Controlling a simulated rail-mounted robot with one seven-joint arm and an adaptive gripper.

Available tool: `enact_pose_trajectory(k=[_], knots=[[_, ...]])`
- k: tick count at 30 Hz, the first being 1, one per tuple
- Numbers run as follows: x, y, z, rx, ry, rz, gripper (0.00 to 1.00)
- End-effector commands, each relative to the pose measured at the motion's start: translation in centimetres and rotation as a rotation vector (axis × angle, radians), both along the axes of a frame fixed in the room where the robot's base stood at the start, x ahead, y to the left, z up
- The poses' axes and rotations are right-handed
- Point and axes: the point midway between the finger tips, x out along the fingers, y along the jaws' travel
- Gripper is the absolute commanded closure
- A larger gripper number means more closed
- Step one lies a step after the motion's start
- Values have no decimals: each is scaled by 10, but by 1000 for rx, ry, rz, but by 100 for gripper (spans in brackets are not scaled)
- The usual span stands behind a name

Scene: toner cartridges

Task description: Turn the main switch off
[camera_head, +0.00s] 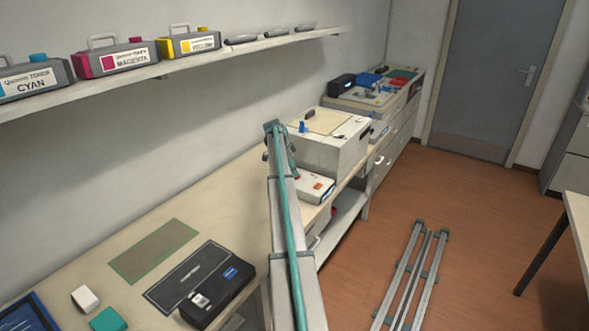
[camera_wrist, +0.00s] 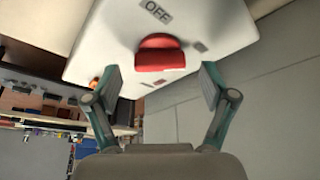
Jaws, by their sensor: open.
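In the wrist view a red switch knob (camera_wrist: 160,52) stands out from a white panel (camera_wrist: 215,20). A grey label reading OFF (camera_wrist: 156,11) is on the panel above the knob in the picture. A second, smaller mark lies below the knob, too small to read. My gripper (camera_wrist: 160,80) is open, one finger on each side of the knob's lower part in the picture, with nothing between the pads. I cannot tell whether either finger touches the panel. In the head view my arm rises over the bench, and the gripper and knob cannot be made out there.
In the head view a large cream machine (camera_head: 325,140) and a low white box (camera_head: 314,187) stand on the bench by my arm. A black device (camera_head: 218,285) lies nearer. Toner cartridges (camera_head: 115,58) line the wall shelf. The floor (camera_head: 470,190) at right is mostly free.

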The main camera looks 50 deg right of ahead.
Motion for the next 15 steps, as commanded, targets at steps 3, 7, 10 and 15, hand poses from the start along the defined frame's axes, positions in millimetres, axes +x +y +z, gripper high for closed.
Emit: enact_pose_trajectory(k=[3,7,10,15], knots=[[-2,-2,-7,0,0,0,17],[-3,-3,-11,0,0,0,17],[-3,-4,-12,0,0,0,17],[-3,-4,-12,0,0,0,25]])
